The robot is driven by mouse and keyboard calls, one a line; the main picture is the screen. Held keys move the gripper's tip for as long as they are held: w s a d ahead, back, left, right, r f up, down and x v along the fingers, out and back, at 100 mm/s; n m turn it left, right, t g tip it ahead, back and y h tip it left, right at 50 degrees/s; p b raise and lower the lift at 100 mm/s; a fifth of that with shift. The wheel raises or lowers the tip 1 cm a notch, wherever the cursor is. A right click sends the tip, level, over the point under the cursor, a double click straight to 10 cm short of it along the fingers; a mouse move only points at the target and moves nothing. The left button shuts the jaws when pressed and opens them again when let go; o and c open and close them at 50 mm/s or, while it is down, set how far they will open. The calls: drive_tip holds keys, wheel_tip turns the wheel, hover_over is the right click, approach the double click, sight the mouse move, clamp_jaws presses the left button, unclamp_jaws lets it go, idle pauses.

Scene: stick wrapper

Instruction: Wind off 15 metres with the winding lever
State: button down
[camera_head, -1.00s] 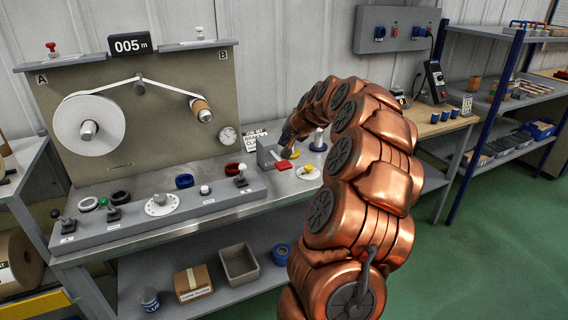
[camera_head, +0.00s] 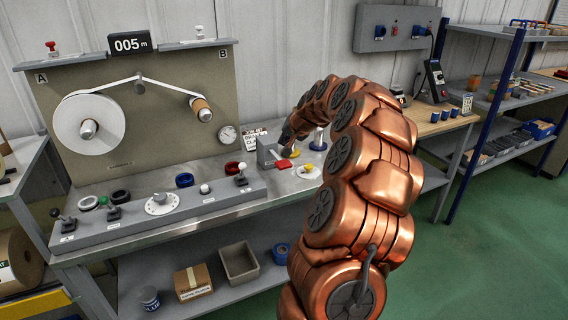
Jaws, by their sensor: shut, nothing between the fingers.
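A grey control panel (camera_head: 135,220) runs along the front of the bench. It carries black-based levers at the left (camera_head: 67,223), beside it (camera_head: 113,212) and at the right end (camera_head: 242,175); their labels are too small to read, so I cannot tell which is the winding lever. The display (camera_head: 130,44) reads 005 m. A large white roll (camera_head: 88,124) sits at A, and a strip runs over a top guide to a small brown roll (camera_head: 201,109) at B. My gripper (camera_head: 284,138) is small, dark and partly hidden by my copper arm, near a grey box (camera_head: 267,151). It looks shut and empty.
A red pad (camera_head: 284,165) and a white disc with a yellow top (camera_head: 308,172) lie right of the panel. The panel has a white dial (camera_head: 160,204). A cardboard box (camera_head: 192,282) stands on the lower shelf.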

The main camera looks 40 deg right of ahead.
drive_tip(key=shift+r, duration=0.15)
idle(0.8)
wheel_tip(320, 180, up, 4)
drive_tip(key=p, duration=0.5)
drive_tip(key=shift+f, duration=0.35)
drive_tip(key=b, duration=0.2)
hover_over(285, 163)
wheel_tip(285, 163, down, 8)
drive_tip(key=shift+r, duration=0.2)
drive_tip(key=shift+f, duration=0.5)
drive_tip(key=shift+f, duration=0.1)
idle(0.9)
drive_tip(key=shift+f+b, duration=0.35)
drive_tip(key=shift+b, duration=0.25)
